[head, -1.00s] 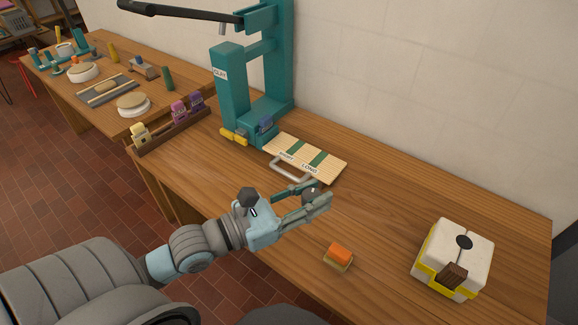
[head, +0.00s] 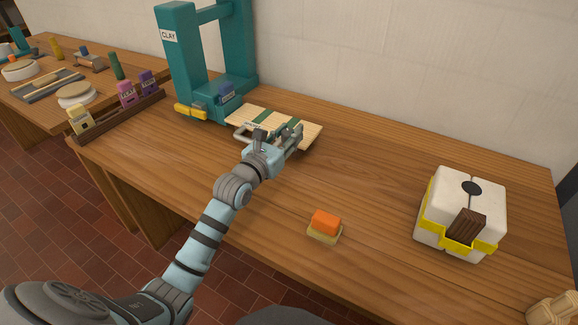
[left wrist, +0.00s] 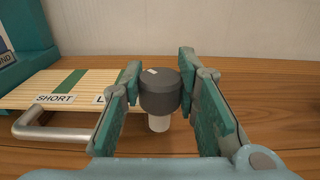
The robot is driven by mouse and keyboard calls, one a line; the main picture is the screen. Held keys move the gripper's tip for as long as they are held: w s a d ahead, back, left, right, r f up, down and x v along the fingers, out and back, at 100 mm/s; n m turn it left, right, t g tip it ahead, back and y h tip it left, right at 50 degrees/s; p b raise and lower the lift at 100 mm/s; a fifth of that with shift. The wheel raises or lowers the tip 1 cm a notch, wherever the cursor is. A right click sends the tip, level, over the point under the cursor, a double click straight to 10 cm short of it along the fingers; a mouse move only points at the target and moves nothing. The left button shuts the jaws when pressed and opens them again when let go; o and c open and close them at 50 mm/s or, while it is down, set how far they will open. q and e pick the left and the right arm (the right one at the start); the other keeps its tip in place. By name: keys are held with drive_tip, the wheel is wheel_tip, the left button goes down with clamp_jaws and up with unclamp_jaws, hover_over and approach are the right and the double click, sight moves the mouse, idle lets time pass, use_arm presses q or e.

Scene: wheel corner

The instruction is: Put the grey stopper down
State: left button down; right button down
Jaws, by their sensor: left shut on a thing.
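The grey stopper (left wrist: 160,92) has a dark grey round cap and a pale stem pointing down. It is upright between the fingers of my left gripper (left wrist: 160,76) in the left wrist view. My left gripper (head: 294,136) is shut on it, at the right part of the slatted board (head: 247,115) in the head view. The stopper is hard to make out there. The board, labelled SHORT, also shows to the left of the stopper in the left wrist view (left wrist: 60,78). I cannot tell whether the stem touches anything. My right gripper is not in view.
A teal CLAY press (head: 181,60) stands behind the board. A metal handle (left wrist: 48,131) sticks out at the board's front. An orange block on a small base (head: 325,223) and a white box with yellow trim (head: 463,205) stand to the right. The table between is clear.

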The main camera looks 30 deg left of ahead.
use_arm(q)
wheel_tip(320, 180, down, 8)
drive_tip(key=b, duration=0.4)
drive_tip(key=shift+f, duration=0.25)
drive_tip(key=c, duration=1.2)
unclamp_jaws()
